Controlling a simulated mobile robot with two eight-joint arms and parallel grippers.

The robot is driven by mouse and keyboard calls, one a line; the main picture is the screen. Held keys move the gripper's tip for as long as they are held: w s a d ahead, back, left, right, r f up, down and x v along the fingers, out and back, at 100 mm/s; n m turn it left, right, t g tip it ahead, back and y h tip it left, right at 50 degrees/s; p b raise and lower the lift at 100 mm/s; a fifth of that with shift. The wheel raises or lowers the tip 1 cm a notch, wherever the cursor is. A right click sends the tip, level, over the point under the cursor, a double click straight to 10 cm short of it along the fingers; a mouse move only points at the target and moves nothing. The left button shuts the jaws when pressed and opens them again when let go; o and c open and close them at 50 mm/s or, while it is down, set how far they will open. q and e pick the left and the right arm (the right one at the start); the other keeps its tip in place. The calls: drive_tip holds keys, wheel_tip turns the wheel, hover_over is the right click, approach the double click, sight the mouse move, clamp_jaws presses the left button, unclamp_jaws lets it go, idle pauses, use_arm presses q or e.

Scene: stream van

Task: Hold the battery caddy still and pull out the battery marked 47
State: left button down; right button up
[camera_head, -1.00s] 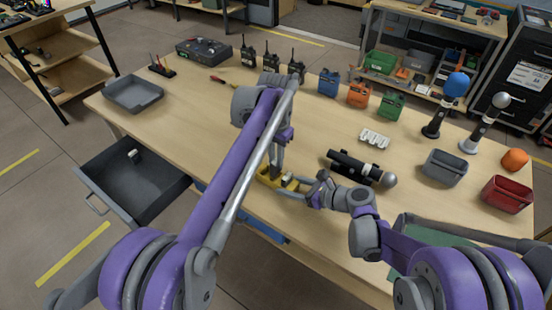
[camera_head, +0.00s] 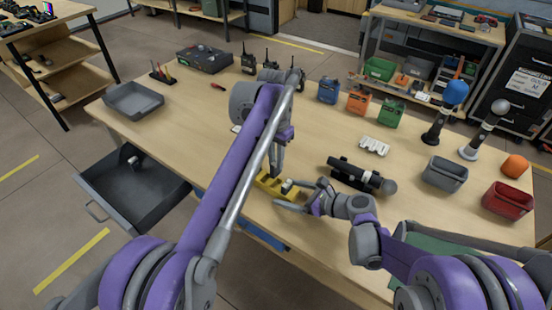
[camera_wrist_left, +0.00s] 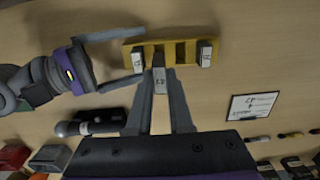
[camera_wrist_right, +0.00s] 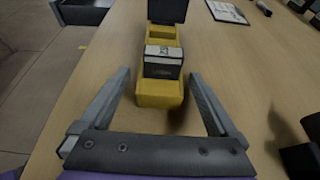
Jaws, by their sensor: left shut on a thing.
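The yellow battery caddy (camera_head: 268,187) stands near the table's front edge; the left wrist view shows it (camera_wrist_left: 180,42) with a battery at each end (camera_wrist_left: 137,60) (camera_wrist_left: 206,54) and empty slots between. My left gripper (camera_head: 277,170) is shut on a dark battery (camera_wrist_left: 162,82) with a white label, held above the caddy; its digits are too small to read. My right gripper (camera_head: 283,195) is open and empty, its fingers apart on either side of the caddy's near end. The right wrist view shows a gap between each finger and the caddy (camera_wrist_right: 160,95).
A black flashlight-like tool (camera_head: 355,175) lies to the right of the caddy, near my right wrist. A white tray (camera_head: 374,146) stands farther back. Grey (camera_head: 444,171) and red (camera_head: 508,201) bins stand at the right. An open drawer (camera_head: 133,190) juts out at the left front.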

drive_tip(key=v, duration=1.1)
drive_tip(key=shift+s+d+r, duration=0.1)
drive_tip(key=shift+d, duration=0.15)
drive_tip(key=shift+s+d+r, duration=0.1)
drive_tip(key=shift+s+d, duration=0.05)
